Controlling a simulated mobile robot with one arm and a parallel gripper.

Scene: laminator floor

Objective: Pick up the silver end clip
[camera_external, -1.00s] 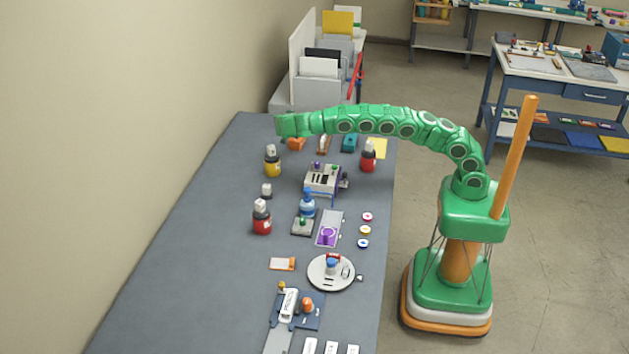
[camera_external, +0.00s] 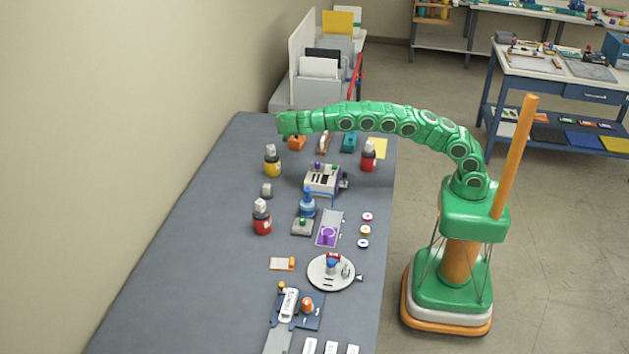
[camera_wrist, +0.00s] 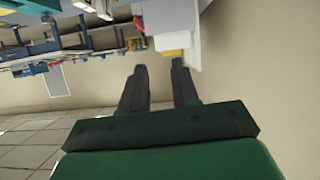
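I cannot pick out the silver end clip for sure. A small silvery piece (camera_external: 346,271) stands on the round white plate (camera_external: 318,282) in the external view, but it is too small to name. My gripper (camera_external: 281,123) is at the far end of the grey table, above its surface and well away from that plate. In the wrist view the two dark fingers of my gripper (camera_wrist: 160,68) are apart, with nothing held between them.
The grey table (camera_external: 190,265) holds a yellow bottle (camera_external: 272,165), red bottles (camera_external: 262,222), a grey machine (camera_external: 322,180) and a blue fixture (camera_external: 312,318). Sheet racks (camera_external: 320,75) stand beyond its far end. The table's left side is mostly clear.

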